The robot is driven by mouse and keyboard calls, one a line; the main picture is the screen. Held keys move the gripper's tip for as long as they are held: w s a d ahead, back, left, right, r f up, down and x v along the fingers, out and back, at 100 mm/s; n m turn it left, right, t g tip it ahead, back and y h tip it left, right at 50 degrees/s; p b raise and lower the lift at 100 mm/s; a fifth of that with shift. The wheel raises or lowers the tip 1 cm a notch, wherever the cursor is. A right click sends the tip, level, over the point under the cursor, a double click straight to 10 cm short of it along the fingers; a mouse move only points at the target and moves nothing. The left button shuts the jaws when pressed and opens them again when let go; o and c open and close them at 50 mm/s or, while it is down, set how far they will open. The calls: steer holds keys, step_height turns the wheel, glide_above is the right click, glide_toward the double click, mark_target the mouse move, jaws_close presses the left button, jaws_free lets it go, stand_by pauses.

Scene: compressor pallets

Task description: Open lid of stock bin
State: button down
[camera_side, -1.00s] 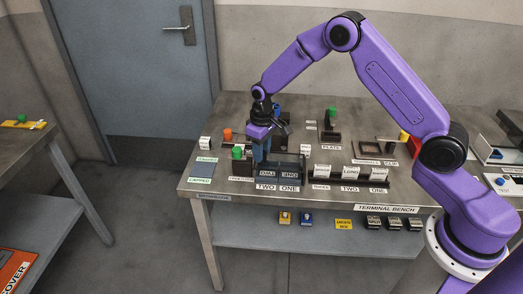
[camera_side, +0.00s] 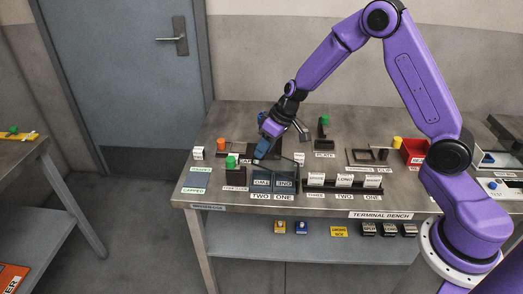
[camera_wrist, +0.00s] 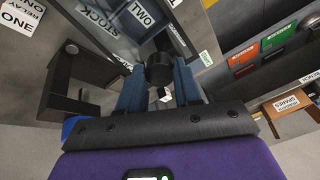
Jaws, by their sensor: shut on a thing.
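My gripper (camera_side: 262,152) is tilted over the back left of a dark blue-grey bin (camera_side: 274,190) with labels TWO and ONE on its front. In the wrist view its blue fingers (camera_wrist: 160,92) are shut on a round black knob (camera_wrist: 159,70). In the side view a thin dark edge (camera_side: 288,160) runs from the gripper along the bin's back. The lid is small and partly hidden here, so its exact angle is unclear.
A green-topped piece (camera_side: 231,162) stands just left of the bin, and an orange one (camera_side: 221,145) behind it. A dark rack with several white-labelled pieces (camera_side: 344,182) is to the right. A green-knobbed plate stand (camera_side: 324,125) and a red box (camera_side: 414,152) are farther right.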

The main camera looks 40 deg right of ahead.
mark_target(275, 163)
steer(key=shift+s+d+r+t+y, duration=1.1)
steer(key=shift+d+r+t+y, duration=0.1)
steer(key=shift+r, duration=0.1)
steer(key=s+d+r+t+y, duration=0.1)
steer(key=s+d+t+y, duration=0.5)
steer(key=s+d, duration=0.1)
steer(key=shift+s+d+r+t+y, duration=0.25)
steer(key=shift+s+d+t+y, duration=0.05)
steer(key=shift+s, duration=0.15)
stand_by(0.4)
steer(key=c, duration=0.8)
jaws_free()
steer(key=v, duration=1.7)
steer(key=shift+s+d+f, duration=0.1)
steer(key=shift+s+d, duration=0.05)
steer(key=shift+d, duration=0.05)
